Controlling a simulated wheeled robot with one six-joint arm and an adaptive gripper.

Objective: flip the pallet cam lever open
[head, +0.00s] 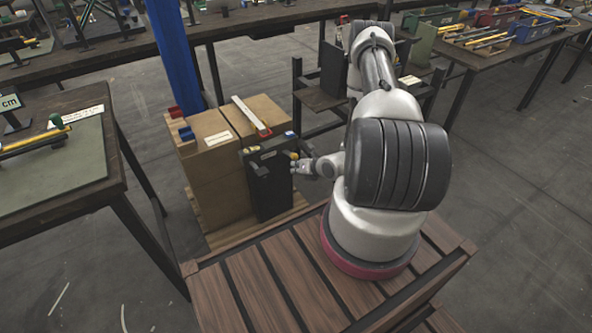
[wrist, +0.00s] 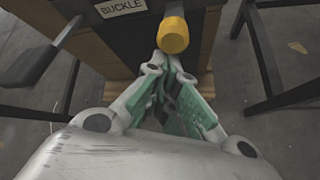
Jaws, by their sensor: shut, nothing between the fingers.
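A dark upright panel (head: 268,180) stands against the front of the strapped cardboard boxes (head: 222,157) on the pallet (head: 218,236). A lever with a yellow-orange end knob (head: 294,155) sticks out near its top. The knob also shows large in the wrist view (wrist: 174,36), just beyond my fingertips. I take this to be the cam lever, but its pivot is hidden. My gripper (head: 294,166) is shut and empty, beside and slightly below the knob. In the wrist view my fingertips (wrist: 168,66) meet close under the knob; I cannot tell whether they touch it.
A label reading "BUCKLE" (wrist: 122,7) is on the panel. A grey bar (wrist: 55,38) juts out at the left of the wrist view. A blue post (head: 178,55) rises behind the boxes. A workbench (head: 55,165) stands at left, and a dark metal stand (head: 318,98) behind my arm.

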